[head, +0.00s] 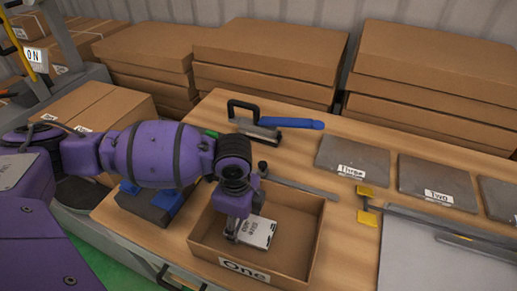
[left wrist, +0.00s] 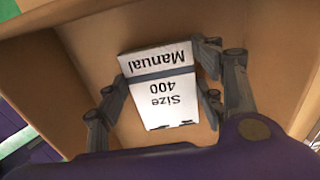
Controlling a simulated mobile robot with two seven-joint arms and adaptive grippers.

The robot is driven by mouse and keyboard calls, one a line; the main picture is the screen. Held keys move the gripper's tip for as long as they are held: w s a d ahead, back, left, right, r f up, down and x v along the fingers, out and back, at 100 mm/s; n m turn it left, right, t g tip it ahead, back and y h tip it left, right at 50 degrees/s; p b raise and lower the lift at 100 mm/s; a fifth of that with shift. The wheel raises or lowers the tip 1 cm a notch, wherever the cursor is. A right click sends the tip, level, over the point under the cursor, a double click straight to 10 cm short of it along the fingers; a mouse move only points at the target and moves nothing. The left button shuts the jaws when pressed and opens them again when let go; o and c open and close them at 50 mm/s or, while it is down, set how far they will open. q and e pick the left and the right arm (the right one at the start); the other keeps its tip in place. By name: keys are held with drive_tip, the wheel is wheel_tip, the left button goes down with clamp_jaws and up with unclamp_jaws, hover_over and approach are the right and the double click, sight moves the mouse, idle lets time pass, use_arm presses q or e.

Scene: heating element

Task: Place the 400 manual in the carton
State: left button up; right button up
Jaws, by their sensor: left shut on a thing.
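The 400 manual (head: 259,233) is a small white booklet with dark print. In the left wrist view the manual (left wrist: 160,85) reads "Size 400 Manual" upside down. My left gripper (head: 234,234) reaches down into the open carton (head: 305,244), which is labelled "One" on its front. In the left wrist view the fingers of my left gripper (left wrist: 163,85) are shut on the manual from both sides. The manual is within the carton's walls; I cannot tell whether it touches the bottom. My right gripper is not in view.
Grey plates labelled "Three" (head: 352,157) and "Two" (head: 437,179) lie on the wooden table (head: 335,215) at the right. A black-handled tool with a blue grip (head: 292,123) lies behind the carton. Stacks of flat cartons (head: 270,55) stand at the back.

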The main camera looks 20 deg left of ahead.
sight(241, 225)
use_arm(q)
drive_tip(key=o, duration=1.3)
drive_tip(key=shift+f, duration=0.15)
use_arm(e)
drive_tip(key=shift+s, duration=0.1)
use_arm(q)
wheel_tip(241, 225, up, 12)
drive_tip(key=shift+r+p, duration=0.15)
drive_tip(key=shift+p, duration=0.55)
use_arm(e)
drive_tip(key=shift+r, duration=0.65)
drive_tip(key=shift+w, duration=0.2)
